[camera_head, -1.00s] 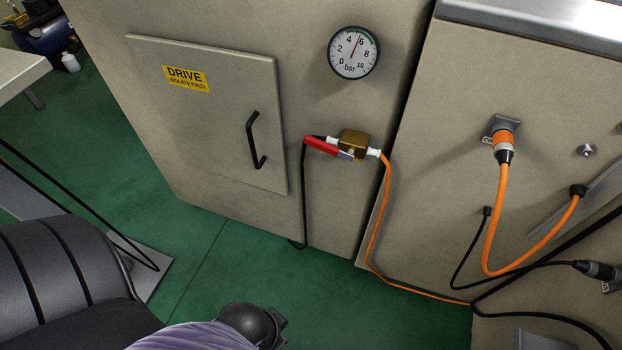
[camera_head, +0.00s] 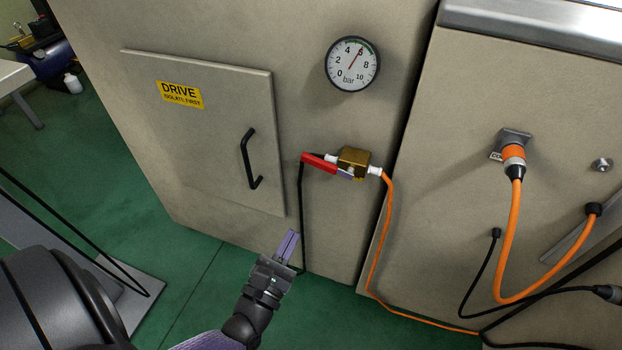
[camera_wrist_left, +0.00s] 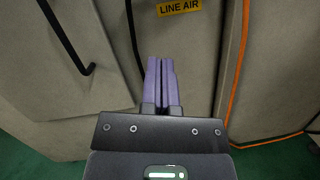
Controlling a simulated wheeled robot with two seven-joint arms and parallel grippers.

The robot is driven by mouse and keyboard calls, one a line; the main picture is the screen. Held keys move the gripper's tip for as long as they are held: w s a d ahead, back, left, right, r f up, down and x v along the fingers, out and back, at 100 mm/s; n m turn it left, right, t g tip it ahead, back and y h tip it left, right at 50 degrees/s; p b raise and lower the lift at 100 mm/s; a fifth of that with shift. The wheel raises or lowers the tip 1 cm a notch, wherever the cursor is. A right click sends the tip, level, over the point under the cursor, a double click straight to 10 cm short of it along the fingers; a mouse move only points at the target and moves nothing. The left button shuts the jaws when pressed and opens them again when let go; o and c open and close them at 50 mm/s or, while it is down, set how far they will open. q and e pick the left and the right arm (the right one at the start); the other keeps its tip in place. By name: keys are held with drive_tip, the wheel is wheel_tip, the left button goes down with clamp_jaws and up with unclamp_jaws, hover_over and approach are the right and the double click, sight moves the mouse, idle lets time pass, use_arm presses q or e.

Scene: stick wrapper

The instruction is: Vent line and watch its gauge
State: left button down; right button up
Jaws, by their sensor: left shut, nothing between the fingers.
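The round white gauge (camera_head: 353,64), marked in bar, is on the beige cabinet front; its red needle points up and slightly right, near 6. Below it is a brass valve body (camera_head: 354,161) with a red lever (camera_head: 319,163) reaching left. A black hose hangs from its left side and an orange line from its right. My left gripper (camera_head: 289,244) is below and left of the valve, apart from it, its purple fingers together and empty. The fingers also show in the left wrist view (camera_wrist_left: 161,82), below a yellow LINE AIR label (camera_wrist_left: 179,6). My right gripper is not seen.
A DRIVE door (camera_head: 200,125) with a black handle (camera_head: 250,160) is left of the valve. Orange cable (camera_head: 513,240) and black cables hang on the right cabinet. Green floor (camera_head: 200,270) is open below. A table (camera_head: 14,76) stands far left.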

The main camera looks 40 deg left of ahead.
sight(319, 163)
use_arm(q)
drive_tip(key=w+a+r+n, duration=0.1)
drive_tip(key=w+a+r, duration=0.1)
drive_tip(key=w+r, duration=0.4)
drive_tip(key=shift+w+r+y+b, duration=0.3)
drive_tip(key=shift+w+r+y, duration=0.1)
drive_tip(key=shift+w, duration=1.3)
drive_tip(key=shift+a+r, duration=0.1)
drive_tip(key=shift+r+m+p, duration=0.15)
drive_tip(key=shift+m+p, duration=0.15)
drive_tip(key=shift+p, duration=0.05)
